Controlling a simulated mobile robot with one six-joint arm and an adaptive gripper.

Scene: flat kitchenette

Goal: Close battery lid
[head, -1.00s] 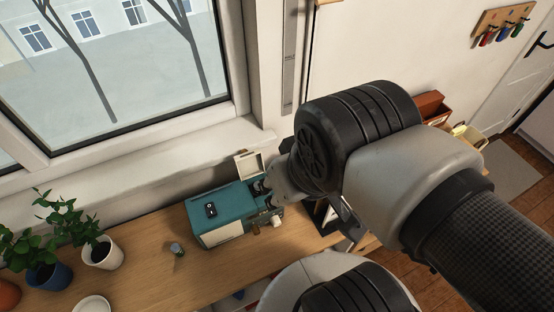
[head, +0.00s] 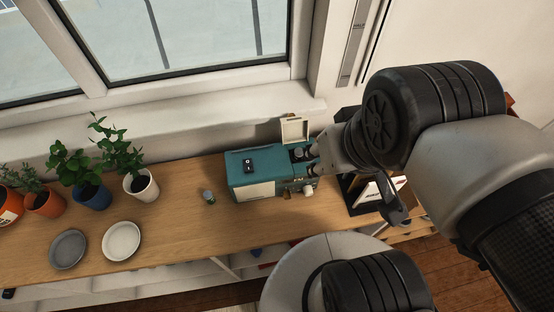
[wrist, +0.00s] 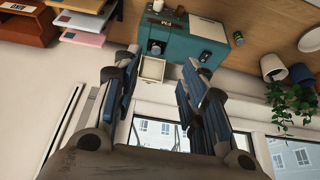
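The teal box-shaped device (head: 262,190) stands on the wooden counter below the window. Its cream lid (head: 294,129) stands up open at the device's back right edge; in the wrist view it shows as a pale square flap (wrist: 152,69) between my fingers. Beneath it is an opening with a dark round piece (wrist: 157,46), which I cannot identify clearly. My gripper (head: 313,158) is at the device's right end, close to the lid, and partly hides that end. In the wrist view its fingers are spread apart with nothing held. I cannot tell whether a finger touches the device.
A small greenish cylinder (head: 208,197) stands left of the device. Potted plants (head: 141,187), a white plate (head: 121,241) and a grey plate (head: 68,249) are farther left. A dark rack (head: 362,190) stands right, near my arm. The window wall is close behind.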

